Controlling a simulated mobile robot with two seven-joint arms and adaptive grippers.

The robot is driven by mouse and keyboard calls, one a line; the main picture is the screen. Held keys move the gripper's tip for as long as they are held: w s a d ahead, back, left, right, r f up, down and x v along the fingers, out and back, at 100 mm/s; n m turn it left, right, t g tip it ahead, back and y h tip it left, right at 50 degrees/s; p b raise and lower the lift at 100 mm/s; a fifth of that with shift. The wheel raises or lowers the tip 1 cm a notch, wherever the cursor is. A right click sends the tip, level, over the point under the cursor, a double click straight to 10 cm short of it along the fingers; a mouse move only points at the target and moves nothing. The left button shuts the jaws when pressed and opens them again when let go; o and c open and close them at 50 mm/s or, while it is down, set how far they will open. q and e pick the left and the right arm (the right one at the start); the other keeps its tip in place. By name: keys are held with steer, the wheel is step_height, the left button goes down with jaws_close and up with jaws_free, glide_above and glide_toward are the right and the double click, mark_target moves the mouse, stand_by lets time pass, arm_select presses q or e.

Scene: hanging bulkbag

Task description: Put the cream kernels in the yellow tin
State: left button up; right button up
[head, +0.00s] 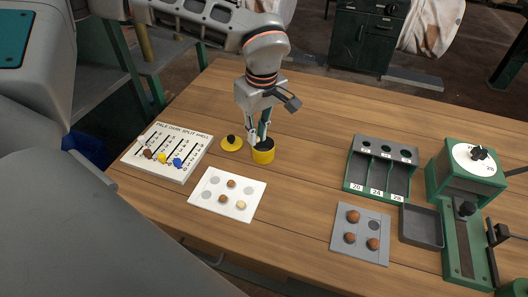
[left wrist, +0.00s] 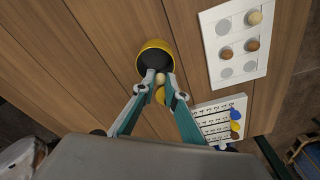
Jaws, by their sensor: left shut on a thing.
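The yellow tin (head: 263,156) stands open on the bench, dark inside; it also shows in the left wrist view (left wrist: 152,46). My left gripper (head: 257,140) points down at the tin's mouth. In the left wrist view its fingertips (left wrist: 161,80) are shut on a small cream kernel (left wrist: 160,77) at the tin's near rim. Whether the kernel is above or inside the rim is hard to tell. Another cream kernel (head: 241,205) lies on the white tray (head: 208,207) with two brown kernels (head: 231,184). My right gripper is not in view.
The yellow lid (head: 231,143) with a black knob lies left of the tin. A white tally board (head: 184,138) with coloured pegs is farther left. To the right are a green slotted rack (head: 382,167), a grey tray of brown balls (head: 345,243) and a green dial machine (head: 466,185).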

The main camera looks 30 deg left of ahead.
arm_select(q)
steer(key=o, duration=0.7)
steer(key=r, duration=0.4)
steer(key=d+r, duration=0.1)
steer(key=r, duration=0.7)
steer(key=shift+s+d, duration=0.2)
steer(key=shift+s, duration=0.05)
steer(key=shift+s, duration=0.1)
